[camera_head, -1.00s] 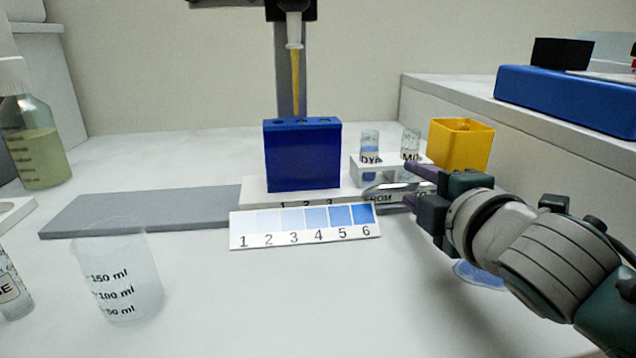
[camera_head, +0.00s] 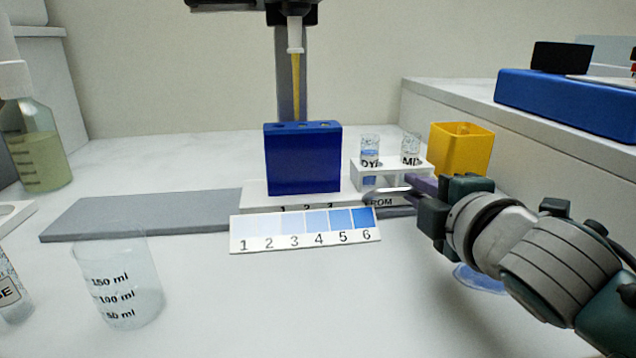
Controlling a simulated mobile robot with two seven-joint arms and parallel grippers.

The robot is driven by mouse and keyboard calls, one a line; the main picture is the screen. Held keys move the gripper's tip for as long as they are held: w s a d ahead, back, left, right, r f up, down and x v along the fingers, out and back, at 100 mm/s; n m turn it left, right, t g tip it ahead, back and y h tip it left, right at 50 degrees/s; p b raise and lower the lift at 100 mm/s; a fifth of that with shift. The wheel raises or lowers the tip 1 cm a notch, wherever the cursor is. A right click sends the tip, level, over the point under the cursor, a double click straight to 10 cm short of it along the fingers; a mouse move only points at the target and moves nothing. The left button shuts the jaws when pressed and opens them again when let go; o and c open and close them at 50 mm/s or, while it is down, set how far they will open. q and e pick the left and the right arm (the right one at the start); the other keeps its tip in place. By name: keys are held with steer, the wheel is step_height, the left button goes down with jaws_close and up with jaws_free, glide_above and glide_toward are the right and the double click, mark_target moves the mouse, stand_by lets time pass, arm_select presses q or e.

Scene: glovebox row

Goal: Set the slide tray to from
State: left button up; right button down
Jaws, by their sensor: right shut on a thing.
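The white slide tray (camera_head: 253,192) carries an upright blue block (camera_head: 303,165) with holes in its top and shows the numbers 1, 2, 3 on its front edge. My right gripper (camera_head: 398,196) is shut at a small pale bar at the tray's right end; the contact is partly hidden by the fingers. My left gripper is not in view.
A numbered blue colour card (camera_head: 305,231) stands in front of the tray. A white rack (camera_head: 394,174) with two labelled vials and a yellow box (camera_head: 461,150) stand behind my gripper. A pipette (camera_head: 296,75) hangs above the block. A beaker (camera_head: 126,280) is front left.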

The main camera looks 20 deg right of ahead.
mark_target(336, 222)
stand_by(0.8)
steer(key=shift+a, duration=0.2)
steer(key=a, duration=0.2)
steer(key=w+a, duration=0.1)
steer(key=a, duration=0.2)
steer(key=w+a+b, duration=0.1)
steer(key=a, duration=0.1)
steer(key=shift+a+f, duration=0.1)
steer(key=shift+a, duration=0.1)
steer(key=a, duration=0.3)
steer(key=shift+w+a, duration=0.2)
steer(key=shift+w, duration=0.15)
steer(key=shift+d, duration=0.3)
steer(key=c, duration=0.9)
jaws_free()
steer(key=shift+c, duration=0.2)
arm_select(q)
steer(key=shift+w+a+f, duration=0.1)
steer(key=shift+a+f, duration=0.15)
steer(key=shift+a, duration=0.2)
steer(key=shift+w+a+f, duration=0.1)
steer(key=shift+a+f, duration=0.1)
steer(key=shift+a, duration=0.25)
arm_select(e)
steer(key=shift+o, duration=0.3)
steer(key=shift+s, duration=0.1)
